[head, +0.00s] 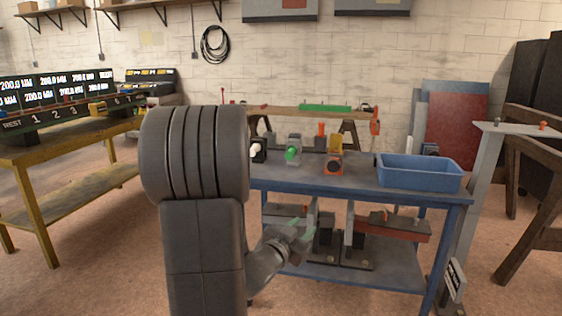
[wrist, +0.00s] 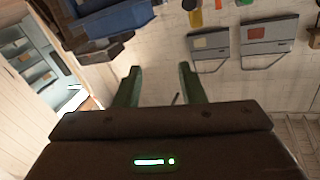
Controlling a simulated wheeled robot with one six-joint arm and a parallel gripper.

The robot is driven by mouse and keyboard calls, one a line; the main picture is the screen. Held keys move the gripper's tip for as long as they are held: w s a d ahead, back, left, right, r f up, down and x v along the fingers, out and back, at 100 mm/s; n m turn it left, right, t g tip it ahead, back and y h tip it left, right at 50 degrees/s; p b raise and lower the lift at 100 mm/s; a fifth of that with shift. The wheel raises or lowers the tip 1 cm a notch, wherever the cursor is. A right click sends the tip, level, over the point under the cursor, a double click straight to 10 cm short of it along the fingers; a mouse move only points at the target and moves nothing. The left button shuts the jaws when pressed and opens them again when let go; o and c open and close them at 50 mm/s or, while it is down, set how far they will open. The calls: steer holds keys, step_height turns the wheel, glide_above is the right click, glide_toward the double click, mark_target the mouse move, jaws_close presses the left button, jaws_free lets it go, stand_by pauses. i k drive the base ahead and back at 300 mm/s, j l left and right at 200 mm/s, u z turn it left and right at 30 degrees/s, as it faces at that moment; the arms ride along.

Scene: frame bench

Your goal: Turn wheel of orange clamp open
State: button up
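An orange block-like clamp (head: 333,165) stands on the blue bench, with a dark round wheel on its front face. How far the wheel is turned is too small to tell. Another orange clamp-like piece (head: 375,121) sits at the right end of the wooden frame behind. My gripper (head: 297,231) is low in front of the bench, below and left of the orange block and well apart from it. In the wrist view my gripper (wrist: 160,84) has its two green fingers apart, with nothing between them. The orange clamp cannot be made out clearly there.
A blue bin (head: 420,173) stands at the bench's right end. A grey fixture with a green knob (head: 292,153) and a black one with a white knob (head: 257,150) stand left of the orange block. The lower shelf (head: 385,277) carries dark and red parts. A grey post (head: 484,175) stands at right.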

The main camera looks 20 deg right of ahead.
mark_target(333, 166)
steer(key=i+l+u, duration=0.15)
steer(key=l, duration=0.35)
steer(key=i+l+u, duration=0.15)
steer(key=l, duration=0.4)
steer(key=i+l+u, duration=0.2)
steer(key=l, duration=0.3)
steer(key=l+u, duration=0.15)
steer(key=l, duration=0.4)
steer(key=k, duration=0.05)
